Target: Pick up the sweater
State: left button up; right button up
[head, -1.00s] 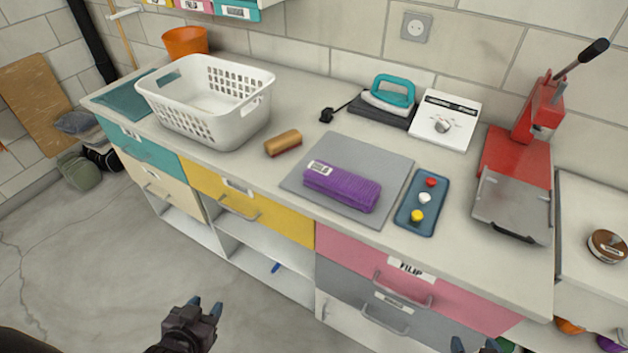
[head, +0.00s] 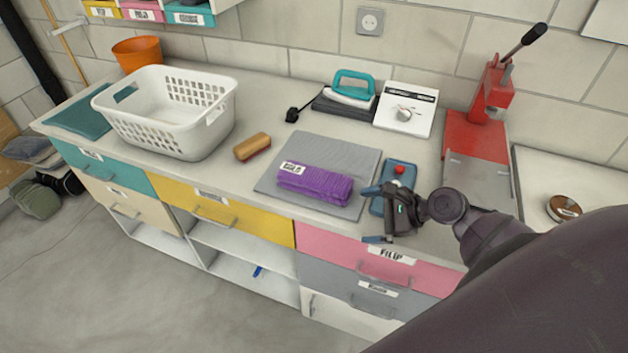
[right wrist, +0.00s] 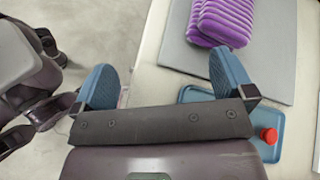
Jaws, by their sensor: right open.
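The sweater (head: 316,185) is a purple folded ribbed bundle with a white label. It lies on a grey mat (head: 365,160) on the counter. It also shows at the top of the right wrist view (right wrist: 222,20), cut off by the edge. My right gripper (head: 371,214) is open and empty, to the right of the sweater and apart from it, over the front part of the blue tray. In the right wrist view its blue fingertips (right wrist: 165,85) are wide apart, with the counter edge between them. My left gripper is not in view.
The blue tray (head: 408,168) with a red knob is partly hidden by my right gripper. A brush (head: 253,147) and white laundry basket (head: 175,140) stand left. An iron (head: 350,90), white scale (head: 405,112) and red press (head: 475,135) stand behind.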

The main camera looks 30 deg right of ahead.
aim_at(348, 185)
jog(key=w+d+r+m, duration=0.1)
jog(key=m, duration=0.1)
jog(key=w+d+r+m+t, duration=0.1)
jog(key=d+m, duration=0.1)
jog(key=w+d+r+m+t, duration=0.1)
jog(key=w+m, duration=0.1)
jog(key=shift+d+r, duration=0.15)
jog(key=shift+d, duration=0.2)
jog(key=shift+w+m+y, duration=0.25)
jog(key=shift+m+y, duration=0.05)
jog(key=x, duration=0.4)
jog(key=shift+w+a, duration=0.1)
jog(key=shift+w, duration=0.15)
jog(key=shift+x, duration=2.95)
jog(key=shift+s+a, duration=0.15)
jog(key=shift+a, duration=0.05)
jog(key=shift+c, duration=0.5)
jog(key=c, duration=1)
jog(key=shift+c, duration=0.2)
